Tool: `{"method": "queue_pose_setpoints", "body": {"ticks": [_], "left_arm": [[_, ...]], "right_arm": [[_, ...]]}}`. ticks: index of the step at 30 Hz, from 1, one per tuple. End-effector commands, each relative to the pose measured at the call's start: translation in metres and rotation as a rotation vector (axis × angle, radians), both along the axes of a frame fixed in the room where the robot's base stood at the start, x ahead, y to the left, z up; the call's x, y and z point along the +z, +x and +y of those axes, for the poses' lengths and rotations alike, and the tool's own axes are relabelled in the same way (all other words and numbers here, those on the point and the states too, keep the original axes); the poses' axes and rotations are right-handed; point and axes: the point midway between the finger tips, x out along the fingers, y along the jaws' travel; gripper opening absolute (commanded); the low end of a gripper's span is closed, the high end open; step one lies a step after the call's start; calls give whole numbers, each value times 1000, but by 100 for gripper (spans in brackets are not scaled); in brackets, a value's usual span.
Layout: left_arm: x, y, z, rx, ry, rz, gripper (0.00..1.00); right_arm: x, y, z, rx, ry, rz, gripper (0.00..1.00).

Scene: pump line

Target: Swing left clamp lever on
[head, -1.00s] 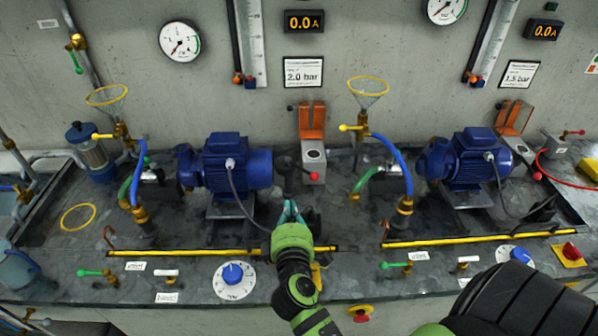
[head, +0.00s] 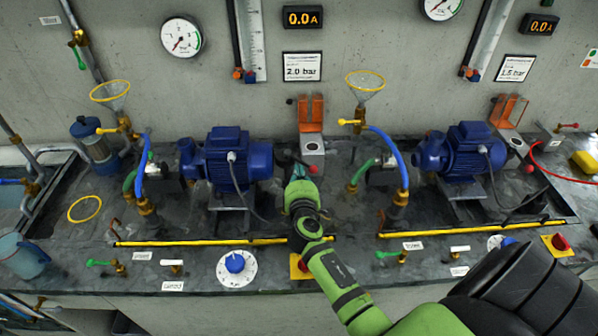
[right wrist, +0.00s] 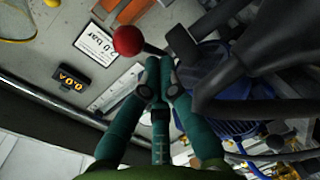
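The left clamp lever has a red ball knob (head: 313,169) on a short dark rod, beside the left pump (head: 238,160). The knob also shows large in the right wrist view (right wrist: 127,40), left of the fingertips. My right gripper (head: 298,174) is just left of the knob in the head view. In the right wrist view its teal fingers (right wrist: 160,66) are together at the tips, with nothing clearly held between them. The dark rod runs from the knob to close by the tips; I cannot tell whether they touch. My left gripper is not in view.
A grey block (head: 312,147) with an orange bracket (head: 311,112) stands behind the lever. Blue and green hoses, brass valves and a yellow-ringed funnel (head: 366,82) stand close on the right. A yellow strip (head: 200,242) runs along the bench front.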

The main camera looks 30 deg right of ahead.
Motion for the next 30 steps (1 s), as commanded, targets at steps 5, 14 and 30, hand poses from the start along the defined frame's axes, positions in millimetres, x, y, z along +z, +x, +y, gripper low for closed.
{"method": "queue_pose_setpoints", "body": {"ticks": [5,14,30], "left_arm": [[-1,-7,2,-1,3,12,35],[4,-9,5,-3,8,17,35],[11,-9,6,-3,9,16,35]], "right_arm": [[0,0,0,0,0,0,0],[1,-1,-5,47,-3,1,0],[1,-3,-13,137,-3,2,0]]}}
